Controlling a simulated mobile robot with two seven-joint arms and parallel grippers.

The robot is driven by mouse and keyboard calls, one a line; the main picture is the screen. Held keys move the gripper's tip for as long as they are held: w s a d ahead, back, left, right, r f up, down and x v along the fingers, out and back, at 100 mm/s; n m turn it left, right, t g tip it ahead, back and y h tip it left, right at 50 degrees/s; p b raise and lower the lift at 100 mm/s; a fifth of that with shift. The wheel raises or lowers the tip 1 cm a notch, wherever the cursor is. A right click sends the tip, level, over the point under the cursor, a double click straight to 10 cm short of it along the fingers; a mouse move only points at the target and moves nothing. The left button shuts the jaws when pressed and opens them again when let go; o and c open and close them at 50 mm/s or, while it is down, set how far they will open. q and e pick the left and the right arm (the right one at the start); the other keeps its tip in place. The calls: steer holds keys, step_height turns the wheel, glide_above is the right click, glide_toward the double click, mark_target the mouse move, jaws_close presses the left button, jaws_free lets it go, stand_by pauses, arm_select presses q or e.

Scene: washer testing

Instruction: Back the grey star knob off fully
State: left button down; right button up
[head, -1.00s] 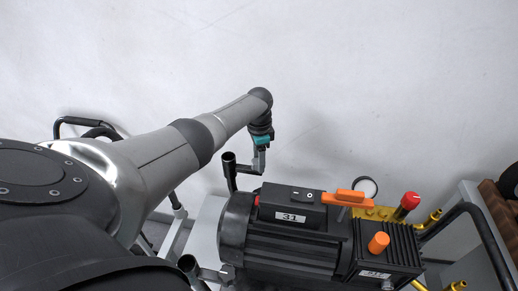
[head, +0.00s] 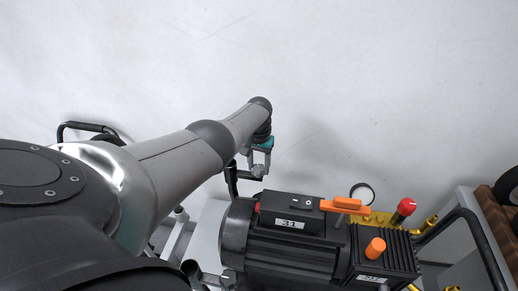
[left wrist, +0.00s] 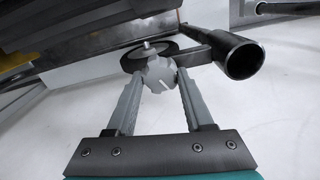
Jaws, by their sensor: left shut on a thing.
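The grey star knob (left wrist: 158,74) shows in the left wrist view between the two fingertips, with a pale line mark on its face. A short light stud shows just above it, in front of a dark round wheel (left wrist: 185,56). My left gripper (left wrist: 159,80) is shut on the knob, one finger on each side. In the head view my left gripper (head: 258,166) points down beside the black handle tube, with the knob (head: 258,170) small at its tips. Whether the knob is still on its thread is unclear. My right gripper is not in view.
The black pressure washer motor (head: 290,248) stands close to the right of the gripper, with orange knobs and a red-capped part (head: 406,206). An open dark tube end (left wrist: 241,60) sits right beside the knob.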

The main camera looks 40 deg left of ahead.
arm_select(q)
steer(key=n, duration=0.6)
steer(key=shift+n+p, duration=0.3)
steer(key=shift+p, duration=0.05)
steer(key=n, duration=0.6)
steer(key=shift+s+a, duration=0.1)
steer(key=shift+a, duration=0.05)
steer(key=shift+c, duration=1.4)
jaws_free()
